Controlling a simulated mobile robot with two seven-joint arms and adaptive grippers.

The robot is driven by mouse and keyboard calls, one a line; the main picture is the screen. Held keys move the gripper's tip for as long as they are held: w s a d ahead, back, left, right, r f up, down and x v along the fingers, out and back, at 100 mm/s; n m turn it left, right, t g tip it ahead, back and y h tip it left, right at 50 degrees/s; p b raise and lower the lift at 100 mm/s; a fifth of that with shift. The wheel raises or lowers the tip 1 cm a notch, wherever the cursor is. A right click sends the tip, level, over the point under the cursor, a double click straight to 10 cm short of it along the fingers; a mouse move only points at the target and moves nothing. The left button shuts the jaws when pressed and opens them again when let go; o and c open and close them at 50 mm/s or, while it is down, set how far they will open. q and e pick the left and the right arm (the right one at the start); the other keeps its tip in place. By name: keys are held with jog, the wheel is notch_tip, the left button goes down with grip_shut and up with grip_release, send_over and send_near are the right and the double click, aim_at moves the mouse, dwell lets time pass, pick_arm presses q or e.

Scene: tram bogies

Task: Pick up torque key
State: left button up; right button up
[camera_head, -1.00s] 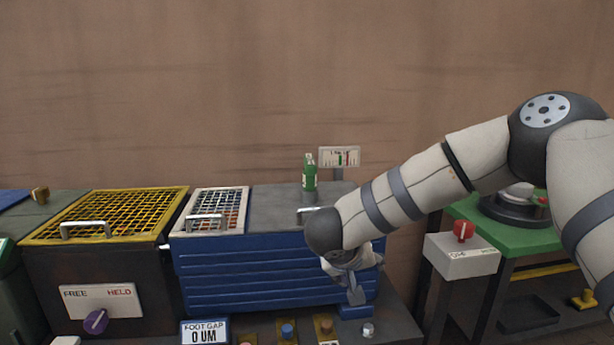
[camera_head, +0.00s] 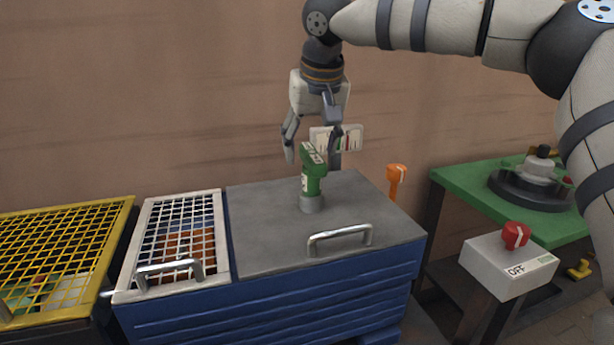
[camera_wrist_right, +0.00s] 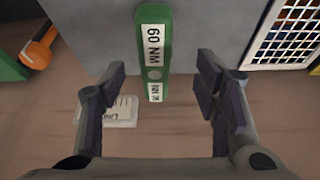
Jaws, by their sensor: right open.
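The torque key (camera_head: 313,185) is green with white labels and stands upright on the grey lid of the blue cabinet. In the right wrist view the gripper (camera_wrist_right: 162,72) has a finger on each side of the key, with visible gaps. My left gripper is not in view.
The blue cabinet (camera_head: 270,312) has a front handle (camera_head: 340,238) on its lid and a white mesh cover (camera_head: 140,230) at left. An orange-headed tool (camera_head: 397,176) stands right of the lid. A small sign (camera_head: 350,133) is behind. A green table (camera_head: 480,190) is at right.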

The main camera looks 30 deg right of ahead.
jog(key=x, duration=0.7)
jog(key=shift+d+f, duration=0.25)
jog(key=shift+f, duration=0.05)
jog(key=shift+r, duration=0.15)
grip_shut()
